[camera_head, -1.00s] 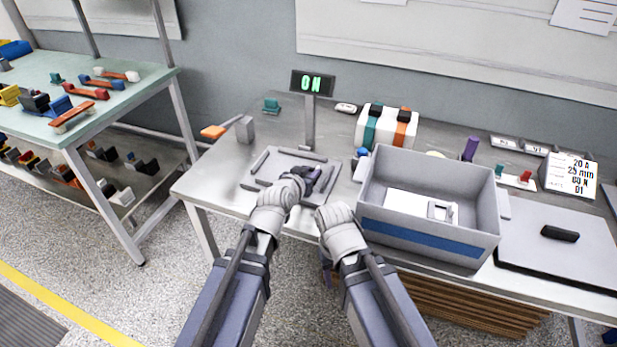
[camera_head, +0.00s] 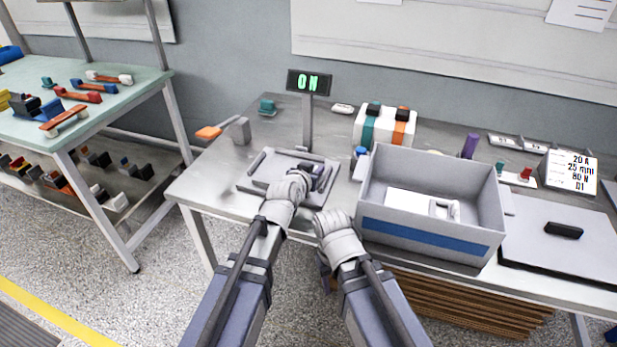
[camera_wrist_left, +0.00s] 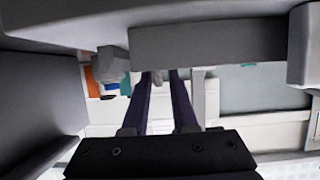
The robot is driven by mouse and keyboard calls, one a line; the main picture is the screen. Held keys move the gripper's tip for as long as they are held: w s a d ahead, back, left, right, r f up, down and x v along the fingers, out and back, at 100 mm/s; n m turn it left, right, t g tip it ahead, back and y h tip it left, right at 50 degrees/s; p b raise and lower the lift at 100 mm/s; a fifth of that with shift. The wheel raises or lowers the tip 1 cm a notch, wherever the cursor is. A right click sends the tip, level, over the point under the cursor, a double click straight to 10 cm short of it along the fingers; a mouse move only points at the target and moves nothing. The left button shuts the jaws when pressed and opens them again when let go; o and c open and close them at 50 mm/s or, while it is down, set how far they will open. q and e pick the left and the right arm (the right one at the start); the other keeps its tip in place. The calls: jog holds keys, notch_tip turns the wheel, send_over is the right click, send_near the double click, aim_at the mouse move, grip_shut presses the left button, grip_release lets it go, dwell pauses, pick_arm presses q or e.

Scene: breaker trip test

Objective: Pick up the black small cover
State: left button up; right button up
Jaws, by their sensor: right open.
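A black, small, bar-like piece (camera_head: 563,230), which looks like the cover, lies on a grey flat panel at the right of the bench. My left gripper (camera_head: 318,172) is over the grey fixture tray (camera_head: 262,186), with dark parts around its fingertips that I cannot separate. In the left wrist view its two dark fingers (camera_wrist_left: 160,78) stand apart, with something grey between or behind their tips. Whether they grip it cannot be told. My right gripper (camera_head: 325,275) is low at the bench's front edge, mostly hidden by its own wrist, away from the black piece.
A grey open box (camera_head: 430,238) with a blue stripe stands right of the fixture. A post display (camera_head: 309,82) reading ON rises behind it. A white block with teal and orange bands (camera_head: 384,128) and a label stand (camera_head: 570,170) are farther back. A green-topped table (camera_head: 110,105) is at left.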

pick_arm(q)
jog(key=b+x, duration=0.1)
jog(key=x, duration=0.2)
jog(key=shift+w+d+f, duration=0.1)
jog(key=shift+w+f, duration=0.05)
jog(key=shift+w, duration=0.05)
jog(key=shift+s, duration=0.1)
grip_shut()
